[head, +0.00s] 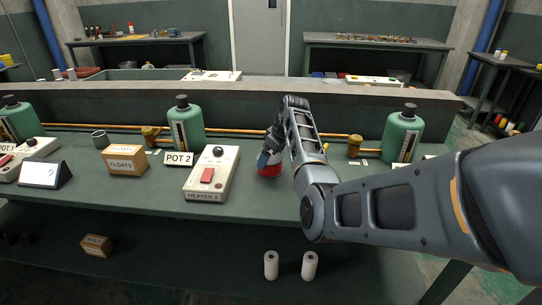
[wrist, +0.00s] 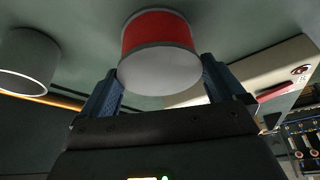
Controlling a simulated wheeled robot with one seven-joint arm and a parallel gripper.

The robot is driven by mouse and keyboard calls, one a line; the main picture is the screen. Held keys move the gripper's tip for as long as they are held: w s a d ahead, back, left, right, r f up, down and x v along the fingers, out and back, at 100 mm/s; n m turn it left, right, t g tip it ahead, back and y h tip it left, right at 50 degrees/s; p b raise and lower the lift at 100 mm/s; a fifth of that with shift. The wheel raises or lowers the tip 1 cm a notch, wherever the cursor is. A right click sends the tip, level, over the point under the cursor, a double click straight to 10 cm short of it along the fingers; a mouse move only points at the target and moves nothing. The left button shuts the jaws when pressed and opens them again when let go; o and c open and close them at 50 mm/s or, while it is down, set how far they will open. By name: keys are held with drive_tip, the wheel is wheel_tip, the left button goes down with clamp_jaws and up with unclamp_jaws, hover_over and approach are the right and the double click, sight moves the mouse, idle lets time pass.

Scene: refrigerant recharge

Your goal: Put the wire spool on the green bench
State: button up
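The wire spool (head: 270,164) is a short red cylinder with pale end flanges, low over the near bench top at the middle of the head view. In the wrist view the spool (wrist: 160,42) fills the space between the two blue fingers. My gripper (head: 268,155) comes in from above, and its fingers (wrist: 162,68) appear to press on both sides of the spool. I cannot tell whether the spool touches the bench. The near bench (head: 130,195) has a dull green top. My arm hides part of the bench to the right of the spool.
Left of the spool stand a heater box (head: 211,175), a green canister (head: 186,128) and a FLOATS box (head: 126,160). Another green canister (head: 401,134) stands right. Copper pipe (head: 228,132) runs behind. A grey cylinder (wrist: 28,62) shows in the wrist view. Two white rolls (head: 290,265) stand below.

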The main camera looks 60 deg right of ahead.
drive_tip(key=v, duration=1.2)
drive_tip(key=shift+r+b, duration=0.2)
drive_tip(key=shift+b, duration=0.2)
drive_tip(key=shift+a, duration=0.1)
